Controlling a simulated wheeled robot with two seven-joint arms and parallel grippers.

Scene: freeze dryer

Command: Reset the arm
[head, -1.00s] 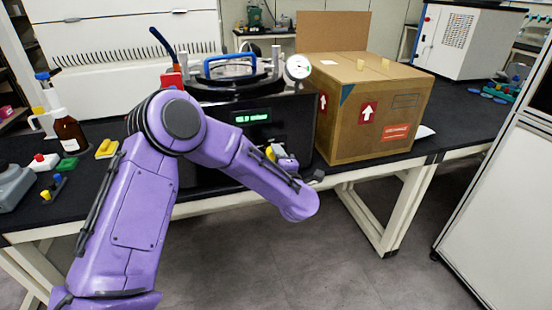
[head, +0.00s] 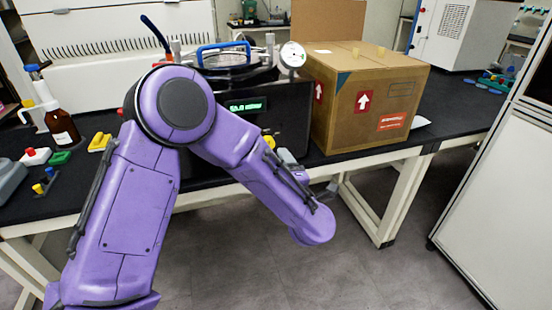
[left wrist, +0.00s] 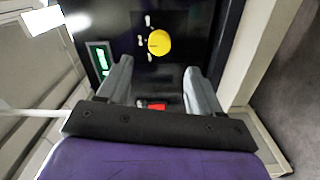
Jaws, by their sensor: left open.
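My left arm is purple and bent across the middle of the head view. Its gripper (left wrist: 160,85) shows in the left wrist view with two grey fingers spread apart and nothing between them. In the head view the gripper is mostly hidden behind my forearm. The freeze dryer (head: 290,115) is a black box with a green lit display, and my arm covers part of its front. In the left wrist view its black panel (left wrist: 190,20) lies beyond the fingers, with a yellow round knob (left wrist: 159,42) and a green display (left wrist: 102,58). My right gripper is not in view.
A cardboard box (head: 345,110) stands right of the dryer on the black bench (head: 455,120). A brown bottle (head: 62,128) and small coloured items stand at the left. A white cabinet (head: 500,200) is at the right. The floor in front is clear.

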